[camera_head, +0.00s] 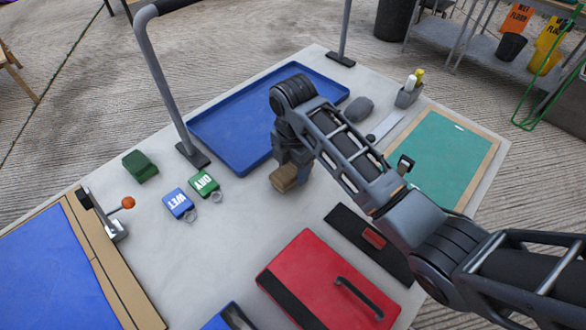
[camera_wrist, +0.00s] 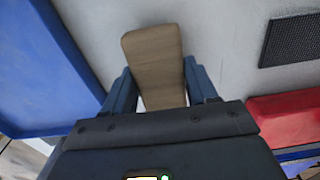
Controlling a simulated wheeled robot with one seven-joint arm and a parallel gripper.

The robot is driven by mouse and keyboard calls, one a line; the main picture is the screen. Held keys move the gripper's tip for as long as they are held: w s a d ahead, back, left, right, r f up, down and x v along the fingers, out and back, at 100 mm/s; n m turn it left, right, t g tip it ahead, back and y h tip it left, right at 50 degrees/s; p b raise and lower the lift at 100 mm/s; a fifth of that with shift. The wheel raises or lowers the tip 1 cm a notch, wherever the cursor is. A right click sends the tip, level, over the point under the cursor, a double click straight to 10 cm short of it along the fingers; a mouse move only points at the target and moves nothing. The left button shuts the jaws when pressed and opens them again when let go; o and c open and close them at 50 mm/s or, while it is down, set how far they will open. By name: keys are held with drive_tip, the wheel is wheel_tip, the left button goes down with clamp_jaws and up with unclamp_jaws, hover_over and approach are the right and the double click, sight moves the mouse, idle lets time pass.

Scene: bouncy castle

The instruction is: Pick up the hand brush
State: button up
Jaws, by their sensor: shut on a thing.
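The hand brush shows as a tan, wood-coloured block (camera_head: 284,178) at the middle of the grey table in the head view. In the wrist view its flat, rounded-end top (camera_wrist: 153,50) lies between the two blue fingers. My gripper (camera_head: 293,162) points down over it and is shut on it, with one finger along each side (camera_wrist: 159,82). The brush's underside and any bristles are hidden. I cannot tell whether it touches the table.
A blue tray (camera_head: 225,131) lies close behind and left. Green DRY (camera_head: 204,184) and blue WET (camera_head: 178,203) tags lie left. A metal frame post (camera_head: 165,85) stands at left.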

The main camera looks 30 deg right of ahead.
drive_tip(key=r, duration=0.4)
drive_tip(key=shift+s+d, duration=0.1)
drive_tip(key=shift+d, duration=0.3)
drive_tip(key=s+d+r+p, duration=0.4)
drive_tip(key=d+r, duration=0.2)
drive_tip(key=d, duration=0.3)
drive_tip(key=shift+s+d+r, duration=0.2)
drive_tip(key=shift+s+d, duration=0.1)
drive_tip(key=shift+d, duration=0.1)
drive_tip(key=o, duration=0.6)
drive_tip(key=shift+c, duration=0.2)
drive_tip(key=c, duration=0.4)
drive_tip(key=shift+a, duration=0.1)
